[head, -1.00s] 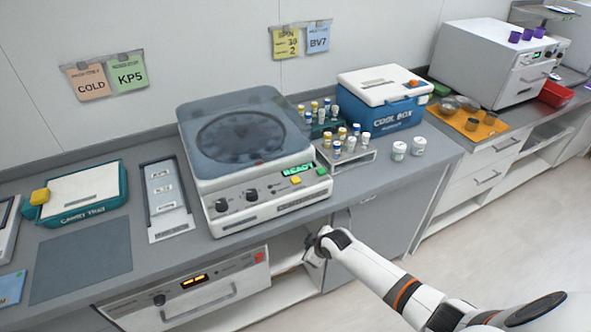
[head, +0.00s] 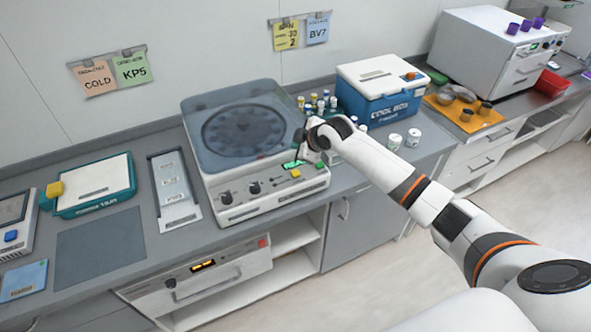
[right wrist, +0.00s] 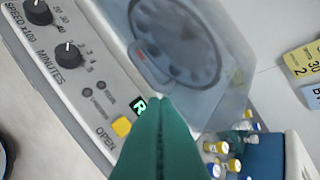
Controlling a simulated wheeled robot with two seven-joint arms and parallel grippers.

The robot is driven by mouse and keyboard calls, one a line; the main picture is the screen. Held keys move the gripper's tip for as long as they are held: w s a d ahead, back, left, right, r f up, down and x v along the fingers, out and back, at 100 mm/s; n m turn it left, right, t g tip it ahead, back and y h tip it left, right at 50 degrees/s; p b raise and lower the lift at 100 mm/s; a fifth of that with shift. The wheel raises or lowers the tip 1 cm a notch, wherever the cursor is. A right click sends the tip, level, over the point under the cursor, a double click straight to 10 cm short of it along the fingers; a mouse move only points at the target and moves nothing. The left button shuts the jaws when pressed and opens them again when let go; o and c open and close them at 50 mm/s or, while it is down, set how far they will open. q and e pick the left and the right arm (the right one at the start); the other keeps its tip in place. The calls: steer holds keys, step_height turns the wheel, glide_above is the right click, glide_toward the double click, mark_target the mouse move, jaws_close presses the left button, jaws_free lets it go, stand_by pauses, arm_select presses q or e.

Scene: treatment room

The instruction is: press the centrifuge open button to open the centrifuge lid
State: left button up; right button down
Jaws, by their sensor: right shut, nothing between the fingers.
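The centrifuge (head: 215,165) stands on the grey bench with its see-through grey lid (head: 242,128) shut. Its sloped front panel has two dark knobs, a lit green display and a yellow button (head: 295,173), which the right wrist view shows beside the word OPEN (right wrist: 121,127). My right gripper (head: 298,157) is over the panel's right part, near the display and the yellow button. In the right wrist view its green fingers (right wrist: 160,102) are together and empty, covering part of the display, just right of the yellow button. Contact with the panel cannot be told. My left gripper is out of view.
A vial rack (head: 318,104) and a blue cool box (head: 382,103) stand right of the centrifuge, with two white jars in front of the box. A dark mat (head: 100,247) is bare.

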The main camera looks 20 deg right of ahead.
stand_by(0.4)
steer(key=b, duration=0.7)
glide_above(294, 172)
steer(key=s, duration=0.2)
steer(key=f, duration=0.7)
steer(key=shift+d, duration=0.25)
steer(key=shift+w+f+b, duration=0.1)
steer(key=shift+f+b, duration=0.2)
steer(key=shift+f, duration=0.55)
steer(key=shift+f, duration=0.1)
steer(key=shift+f, duration=0.3)
steer(key=shift+f+b, duration=0.4)
steer(key=shift+f, duration=0.2)
stand_by(0.6)
steer(key=shift+r, duration=0.1)
steer(key=shift+r+p, duration=0.9)
steer(key=shift+p, duration=0.05)
steer(key=shift+r, duration=0.1)
